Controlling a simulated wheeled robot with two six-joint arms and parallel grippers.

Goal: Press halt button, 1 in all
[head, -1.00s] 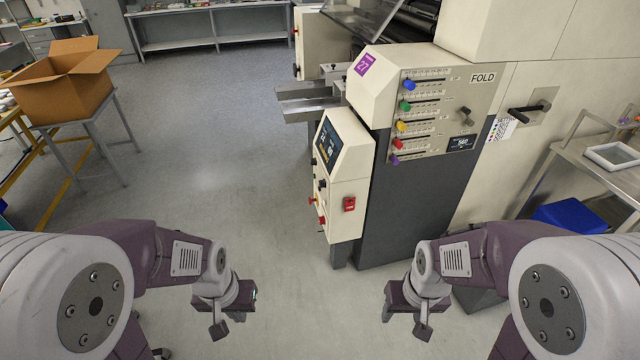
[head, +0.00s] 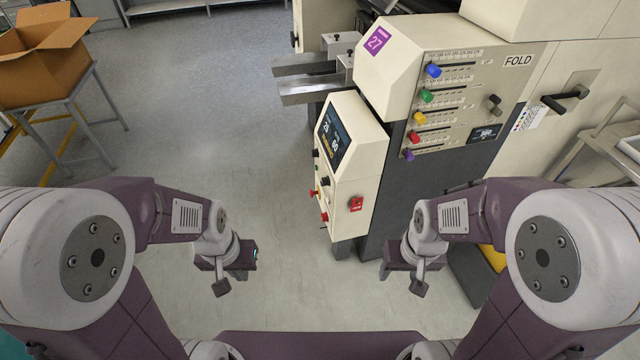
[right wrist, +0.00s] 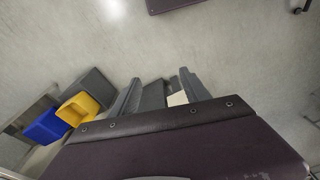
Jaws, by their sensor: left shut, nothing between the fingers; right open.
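The control box (head: 352,155) of the cream machine stands ahead, right of centre in the head view, with a dark screen (head: 334,138) on its sloped face. A red switch (head: 356,204) is on its near side. Small red knobs (head: 313,194) and (head: 324,216) stick out on its left face, beside black ones. I cannot tell which red control is the halt button. My left gripper (head: 233,280) is shut and empty, left of the box and apart from it. My right gripper (head: 402,285) is open and empty, below and right of the box; its spread fingers show in the right wrist view (right wrist: 158,92).
The FOLD panel (head: 465,110) with coloured sliders is above and right of the box. Metal rails (head: 308,85) jut out left of the machine. A cardboard box (head: 40,65) stands on a stand at far left. The floor (head: 220,150) between is clear.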

